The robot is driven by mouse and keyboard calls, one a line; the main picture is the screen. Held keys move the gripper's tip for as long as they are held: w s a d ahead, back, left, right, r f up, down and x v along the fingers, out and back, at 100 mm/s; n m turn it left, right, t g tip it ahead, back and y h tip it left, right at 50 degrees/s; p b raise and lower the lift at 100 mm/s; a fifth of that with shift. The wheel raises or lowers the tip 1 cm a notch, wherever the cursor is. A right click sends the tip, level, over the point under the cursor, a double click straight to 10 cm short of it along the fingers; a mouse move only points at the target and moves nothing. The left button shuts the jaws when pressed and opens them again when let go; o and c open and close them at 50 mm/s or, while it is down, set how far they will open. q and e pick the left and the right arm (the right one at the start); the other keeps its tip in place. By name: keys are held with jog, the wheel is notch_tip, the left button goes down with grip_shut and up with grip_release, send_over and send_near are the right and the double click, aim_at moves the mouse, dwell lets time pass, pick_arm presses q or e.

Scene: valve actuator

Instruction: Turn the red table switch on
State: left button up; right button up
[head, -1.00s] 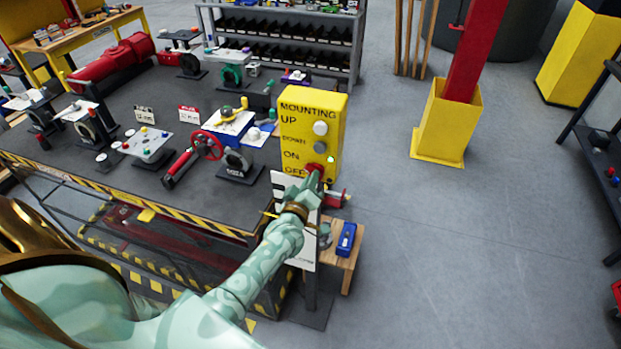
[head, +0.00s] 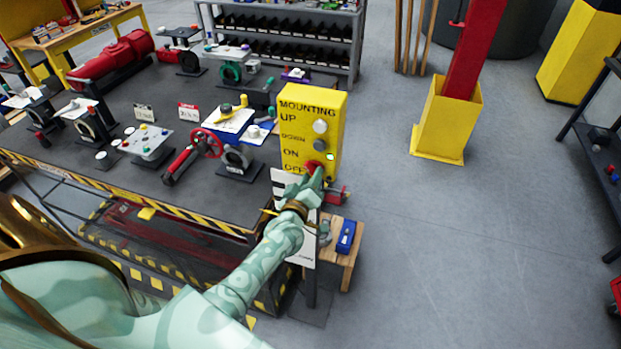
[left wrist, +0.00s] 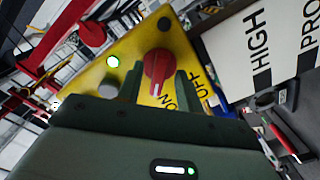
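The red table switch (head: 313,167) is a round knob low on the front of a yellow control box (head: 334,120), beside the ON and OFF labels. It also shows in the left wrist view (left wrist: 157,64), with its grip pointing down toward the lettering. My left gripper (head: 311,182) is right at the knob. In the left wrist view its two fingers (left wrist: 158,88) stand apart on either side of the knob, with yellow panel showing between; contact is not clear. My right gripper is out of view.
The dark workbench (head: 110,185) left of the box carries valves, including one with a red handwheel (head: 207,143). A white sign (head: 303,250) hangs below the box, near a small wooden stand (head: 350,265). The floor to the right is open up to a yellow post base (head: 445,125).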

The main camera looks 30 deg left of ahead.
pick_arm(q)
jog(key=shift+s, duration=0.1)
jog(key=v, duration=1.6)
jog(key=shift+d+b, duration=0.2)
jog(key=shift+b, duration=0.25)
jog(key=shift+r, duration=0.1)
